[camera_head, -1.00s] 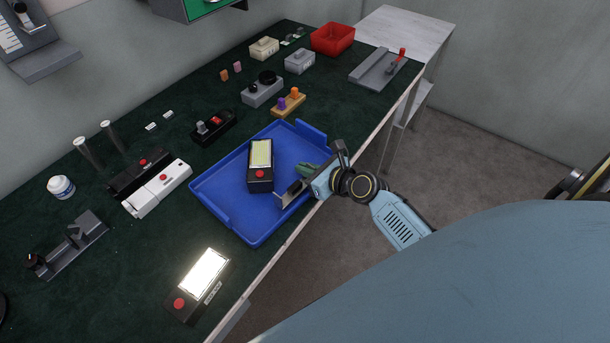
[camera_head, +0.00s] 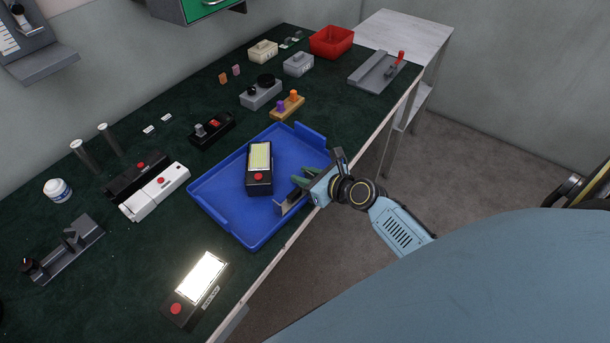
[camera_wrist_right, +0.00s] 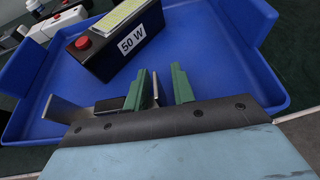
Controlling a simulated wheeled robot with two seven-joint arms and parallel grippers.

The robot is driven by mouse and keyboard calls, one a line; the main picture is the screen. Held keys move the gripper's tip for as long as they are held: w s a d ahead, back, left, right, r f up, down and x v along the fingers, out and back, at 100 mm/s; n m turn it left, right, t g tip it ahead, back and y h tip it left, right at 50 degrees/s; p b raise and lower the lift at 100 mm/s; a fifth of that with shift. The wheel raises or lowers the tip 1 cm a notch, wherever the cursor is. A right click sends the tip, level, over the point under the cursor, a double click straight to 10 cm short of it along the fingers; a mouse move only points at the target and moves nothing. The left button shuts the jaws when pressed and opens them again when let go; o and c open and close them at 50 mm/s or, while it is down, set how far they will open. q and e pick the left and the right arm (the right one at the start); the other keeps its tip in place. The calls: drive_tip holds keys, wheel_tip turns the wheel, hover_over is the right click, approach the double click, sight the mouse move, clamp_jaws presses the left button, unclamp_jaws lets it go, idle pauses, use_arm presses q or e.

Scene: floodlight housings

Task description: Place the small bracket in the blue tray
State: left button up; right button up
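The small bracket (camera_head: 290,204), a grey metal piece with a dark part, is in the blue tray (camera_head: 225,222) at its near right side. In the right wrist view the bracket (camera_wrist_right: 68,110) shows left of the fingers, partly hidden by my gripper. My right gripper (camera_head: 298,176) is over the tray's near right edge. In the wrist view its green fingers (camera_wrist_right: 159,72) stand apart, with a thin metal upright between them, seemingly part of the bracket and not clamped. My left gripper is not in view.
A black floodlight housing (camera_head: 260,180) marked 50 W, with a red button, is in the tray beside the bracket. Another lit housing (camera_head: 185,307) lies on the table near its front edge. A red bin (camera_head: 332,41) stands at the far end. The tray's left part is bare.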

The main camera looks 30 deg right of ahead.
drive_tip(key=p+v, duration=0.1)
drive_tip(key=v, duration=1.1)
drive_tip(key=shift+d, duration=0.1)
drive_tip(key=s+a+f+n+g+h, duration=0.1)
drive_tip(key=s+f+n+g, duration=0.35)
drive_tip(key=f, duration=0.75)
drive_tip(key=s+a+f+n+g+h, duration=0.1)
drive_tip(key=s+f+n, duration=0.5)
drive_tip(key=f+n, duration=0.45)
drive_tip(key=s+a+f+n+g, duration=0.2)
drive_tip(key=s+f+n+g, duration=0.1)
drive_tip(key=s+f+n, duration=0.4)
drive_tip(key=s+a+f+n+g+h, duration=0.1)
drive_tip(key=s+a+f+n+g, duration=0.2)
drive_tip(key=s+f+n, duration=0.5)
drive_tip(key=s+n, duration=0.5)
drive_tip(key=s, duration=0.3)
drive_tip(key=shift+s+a+f+h, duration=0.15)
drive_tip(key=shift+a+f+h, duration=0.1)
drive_tip(key=shift+h, duration=0.05)
